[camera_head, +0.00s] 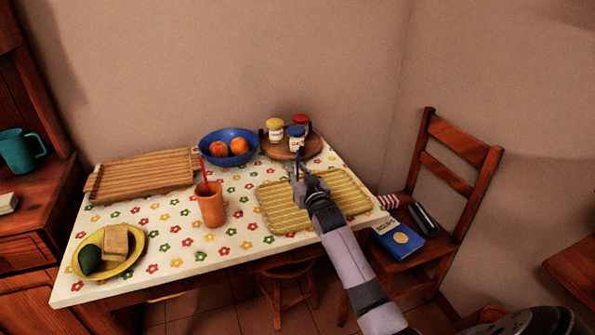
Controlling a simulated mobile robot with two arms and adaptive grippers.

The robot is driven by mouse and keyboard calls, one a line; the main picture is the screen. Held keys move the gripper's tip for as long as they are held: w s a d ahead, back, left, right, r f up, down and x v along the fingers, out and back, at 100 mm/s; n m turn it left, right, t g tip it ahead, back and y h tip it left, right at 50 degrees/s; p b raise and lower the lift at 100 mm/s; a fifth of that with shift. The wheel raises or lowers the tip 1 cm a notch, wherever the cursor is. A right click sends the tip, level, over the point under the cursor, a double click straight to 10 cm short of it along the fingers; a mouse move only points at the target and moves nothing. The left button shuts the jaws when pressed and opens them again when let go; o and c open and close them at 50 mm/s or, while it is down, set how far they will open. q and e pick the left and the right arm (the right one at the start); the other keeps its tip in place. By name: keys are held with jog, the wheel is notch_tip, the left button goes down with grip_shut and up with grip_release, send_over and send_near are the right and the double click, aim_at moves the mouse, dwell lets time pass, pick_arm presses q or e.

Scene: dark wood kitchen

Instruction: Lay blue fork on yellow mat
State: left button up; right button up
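The yellow mat (270,205) is a striped, ribbed mat lying on the right part of the flowered table. My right gripper (298,174) is over the mat's far part, with its arm coming in from the lower right and hiding some of the mat. A thin dark bluish shape (299,158) stands at the fingertips, in front of the round wooden board. I cannot tell whether it is the blue fork or part of the gripper, nor whether the fingers are open or shut. No blue fork shows clearly elsewhere. My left gripper is not in view.
Behind the mat are a round board (271,149) with several jars and a blue bowl (211,136) of oranges. An orange cup (210,208) with a straw stands left of the mat. A wooden tray (140,176) and yellow plate (127,266) are farther left. A chair (459,150) stands right.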

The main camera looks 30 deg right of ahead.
jog(key=shift+r, duration=0.2)
jog(key=shift+s+f, duration=0.15)
jog(key=shift+s, duration=0.15)
jog(key=v, duration=1.1)
jog(key=shift+s, duration=0.2)
jog(key=shift+a, duration=0.1)
